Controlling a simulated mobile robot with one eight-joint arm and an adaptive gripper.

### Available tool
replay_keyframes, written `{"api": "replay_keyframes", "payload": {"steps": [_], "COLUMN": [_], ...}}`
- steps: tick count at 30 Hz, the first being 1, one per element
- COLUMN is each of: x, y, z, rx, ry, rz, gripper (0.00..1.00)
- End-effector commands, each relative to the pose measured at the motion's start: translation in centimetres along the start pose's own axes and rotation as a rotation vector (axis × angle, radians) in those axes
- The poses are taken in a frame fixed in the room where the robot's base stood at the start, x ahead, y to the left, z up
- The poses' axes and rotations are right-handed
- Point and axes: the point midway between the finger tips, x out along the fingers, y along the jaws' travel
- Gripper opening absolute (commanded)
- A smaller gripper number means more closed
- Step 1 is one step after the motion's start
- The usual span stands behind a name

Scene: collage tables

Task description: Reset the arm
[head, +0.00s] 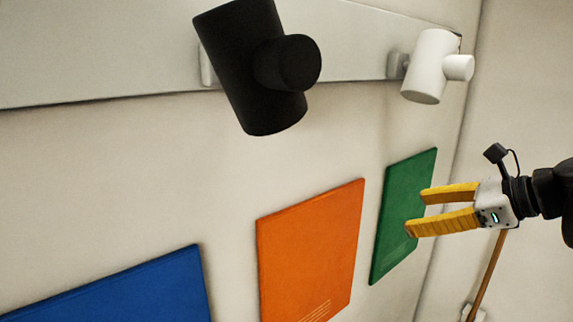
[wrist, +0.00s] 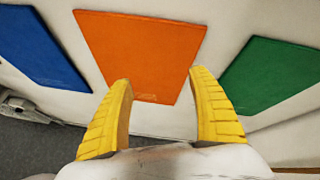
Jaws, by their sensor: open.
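My gripper (head: 430,210) is at the right of the head view, with its two yellow fingers pointing left. The fingers are apart and nothing is between them. In the head view they overlap the right edge of a green panel (head: 392,215). In the wrist view my gripper (wrist: 160,105) is also open and empty, with an orange panel (wrist: 140,50) beyond the fingertips.
An orange panel (head: 310,250) and a blue panel (head: 120,290) are on the pale wall. A black cylindrical fixture (head: 240,70) and a white one (head: 430,65) stick out from a grey rail (head: 100,50) above. A brown pole (head: 487,275) stands at lower right.

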Motion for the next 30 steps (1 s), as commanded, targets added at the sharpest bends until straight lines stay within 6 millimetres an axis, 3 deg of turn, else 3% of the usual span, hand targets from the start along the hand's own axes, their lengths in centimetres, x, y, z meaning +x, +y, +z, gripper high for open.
{"api": "replay_keyframes", "payload": {"steps": [1,6,12,15,18,21,30], "x": [3.2,9.3,14.0,15.4,16.2,16.6,16.5], "y": [3.6,13.1,21.8,24.5,26.1,26.8,26.9], "z": [-3.6,-13.0,-24.7,-29.3,-32.4,-34.0,-34.4], "rx": [-0.139,-0.699,-1.432,-1.757,-2.004,-2.159,-2.238], "ry": [0.060,0.268,0.457,0.520,0.562,0.588,0.602], "rz": [0.026,0.138,0.332,0.430,0.510,0.563,0.593], "gripper": [0.69,0.69,0.69,0.69,0.69,0.69,0.69]}}
